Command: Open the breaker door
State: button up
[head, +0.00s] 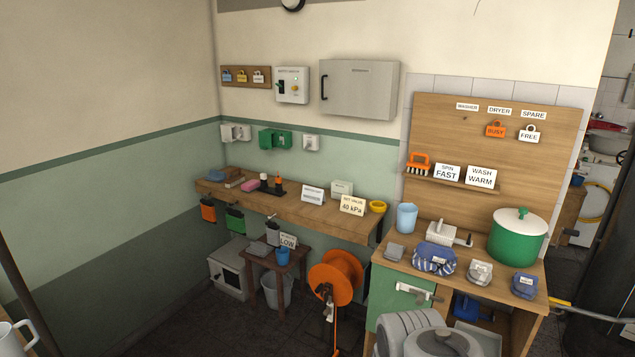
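The breaker box is a wide grey metal cabinet high on the back wall. Its door (360,92) is a flat grey panel with a small label near the top, and it looks shut. A black upright handle (324,87) sits at the door's left side. The whole front of the box is unobstructed. My gripper cannot be made out in the head view; grey rounded parts at the bottom, right of centre, may be my arm.
A small white switch box (292,85) hangs left of the breaker box. Below run green and white sockets and a wooden shelf (300,208) with small items. An orange reel (336,278) and a counter with a green pot (517,240) stand lower right.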

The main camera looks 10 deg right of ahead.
aim_at(361, 89)
jog(key=z, duration=0.2)
jog(key=i, duration=0.95)
jog(key=u, duration=0.6)
jog(key=i, duration=1.45)
jog(key=u, duration=0.7)
